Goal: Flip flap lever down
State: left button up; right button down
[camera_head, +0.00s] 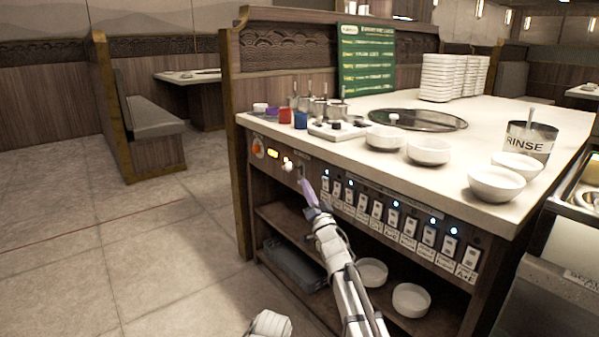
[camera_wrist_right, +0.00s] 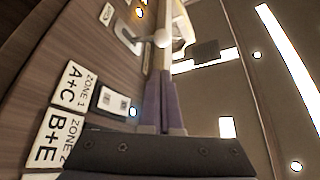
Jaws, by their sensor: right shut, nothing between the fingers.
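The lever with a pale ball knob (camera_wrist_right: 162,38) shows in the right wrist view, beside a metal slot plate (camera_wrist_right: 127,38) on the wooden counter front. In the head view a pale knob (camera_head: 288,163) shows at the left of the counter's front panel; its tilt is too small to judge. My right gripper (camera_head: 305,184) has purple fingers and is shut and empty, just right of and below that knob. In the right wrist view its fingers (camera_wrist_right: 168,88) point toward the knob. I cannot tell whether they touch it.
A row of labelled switches (camera_head: 395,214) with blue lights runs along the panel to the right. The countertop (camera_head: 370,155) holds bowls (camera_head: 495,183), sauce pots and a rinse container (camera_head: 530,142). A shelf below holds more bowls (camera_head: 411,300). The floor at left is clear.

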aim_at(294, 167)
jog(key=p+x, duration=0.4)
jog(key=x, duration=0.6)
jog(key=shift+s+a+f+n+y+b, duration=0.1)
jog(key=shift+f+n+y+b, duration=0.15)
jog(key=shift+n+y+b, duration=0.25)
